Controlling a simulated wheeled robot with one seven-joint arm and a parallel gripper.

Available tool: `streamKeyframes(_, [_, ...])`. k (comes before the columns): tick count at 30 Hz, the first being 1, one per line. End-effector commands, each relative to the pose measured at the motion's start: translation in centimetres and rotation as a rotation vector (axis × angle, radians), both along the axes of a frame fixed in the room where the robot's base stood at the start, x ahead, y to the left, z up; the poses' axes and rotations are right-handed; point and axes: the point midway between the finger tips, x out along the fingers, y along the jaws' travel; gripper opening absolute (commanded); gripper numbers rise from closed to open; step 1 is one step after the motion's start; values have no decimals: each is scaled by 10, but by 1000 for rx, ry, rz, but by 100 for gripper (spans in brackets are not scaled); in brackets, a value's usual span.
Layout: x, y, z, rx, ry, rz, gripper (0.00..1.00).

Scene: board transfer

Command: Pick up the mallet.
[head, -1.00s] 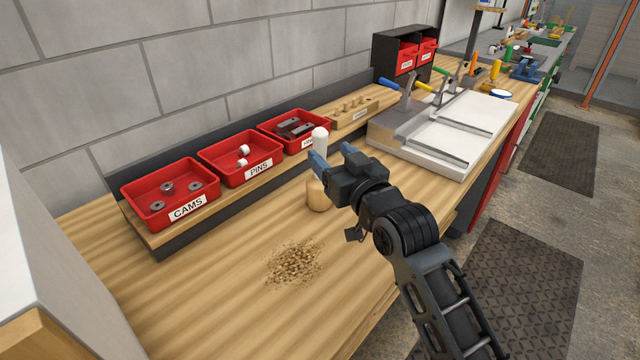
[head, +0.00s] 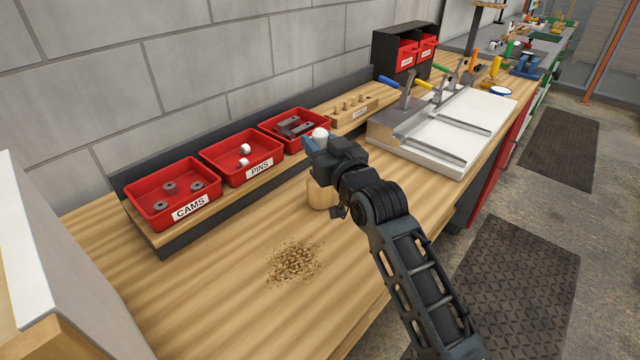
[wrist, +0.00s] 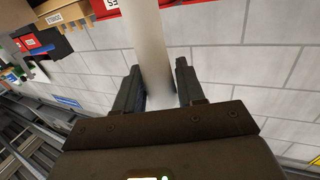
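The mallet (head: 320,194) stands upright on the bench, its pale wooden head at the bottom and its light handle pointing up. The handle's rounded white top (head: 320,133) shows just above my gripper (head: 311,146). In the wrist view the handle (wrist: 150,45) runs down between the two fingers of my gripper (wrist: 159,68). The fingers are apart, with a narrow gap visible on the handle's right side; contact on the left cannot be told. My gripper hides the middle of the handle in the head view.
Red bins of cams (head: 136,209), pins (head: 213,171) and dark parts (head: 271,133) stand on a ledge behind the mallet. A white-topped fixture (head: 437,151) is to the right. Wood shavings (head: 294,262) lie in front.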

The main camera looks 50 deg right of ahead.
Motion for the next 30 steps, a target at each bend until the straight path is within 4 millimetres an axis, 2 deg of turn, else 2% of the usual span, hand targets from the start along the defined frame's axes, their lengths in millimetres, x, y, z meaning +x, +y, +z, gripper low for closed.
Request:
streamKeyframes(1, [0,0,0,0,0,0,34])
streamKeyframes(12, [0,0,0,0,0,0,0])
streamKeyframes(30, [0,0,3,-2,-4,0,0])
